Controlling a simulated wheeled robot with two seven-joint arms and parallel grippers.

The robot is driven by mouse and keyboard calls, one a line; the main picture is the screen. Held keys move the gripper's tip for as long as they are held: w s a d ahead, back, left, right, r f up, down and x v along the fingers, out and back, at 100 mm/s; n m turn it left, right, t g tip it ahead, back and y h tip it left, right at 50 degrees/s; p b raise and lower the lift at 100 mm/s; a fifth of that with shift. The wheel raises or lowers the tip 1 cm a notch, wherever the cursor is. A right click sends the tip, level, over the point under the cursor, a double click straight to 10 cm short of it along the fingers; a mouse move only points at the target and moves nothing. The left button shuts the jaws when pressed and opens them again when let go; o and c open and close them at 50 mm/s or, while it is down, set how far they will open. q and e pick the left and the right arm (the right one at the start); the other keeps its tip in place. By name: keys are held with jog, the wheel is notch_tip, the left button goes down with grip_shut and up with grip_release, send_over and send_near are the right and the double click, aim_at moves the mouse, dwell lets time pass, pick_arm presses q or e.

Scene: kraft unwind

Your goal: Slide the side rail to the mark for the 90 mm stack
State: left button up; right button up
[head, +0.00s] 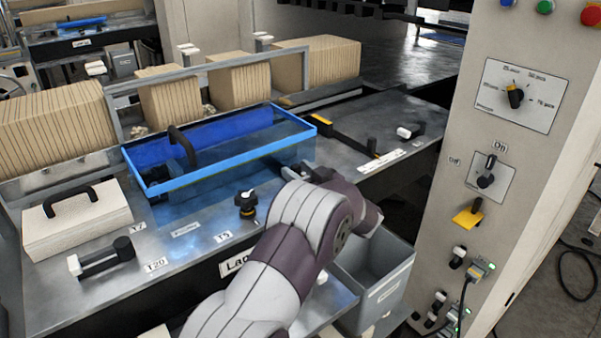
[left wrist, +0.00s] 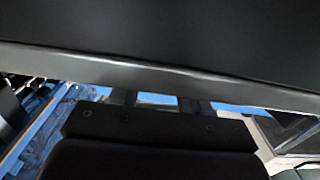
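My left gripper (head: 312,174) is at the guard's near right corner, left of the rail, mostly hidden by my own arm. In the left wrist view two dark fingers (left wrist: 160,100) stand apart with blue between them. A dark surface covers their tips. My right gripper is not in view.
The blue-framed guard (head: 217,164) has a black handle. Card stacks (head: 318,62) stand behind it. A white block with a handle (head: 80,222), a black knob (head: 247,203) and a black-and-white lever (head: 410,131) are on the deck. A grey bin (head: 374,283) and a control cabinet (head: 465,130) stand right.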

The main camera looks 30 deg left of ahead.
pick_arm(q)
jog(key=b+v, duration=0.1)
jog(key=v, duration=1.1)
jog(key=shift+d, duration=0.3)
jog(key=shift+s+f, duration=0.1)
jog(key=shift+s, duration=0.05)
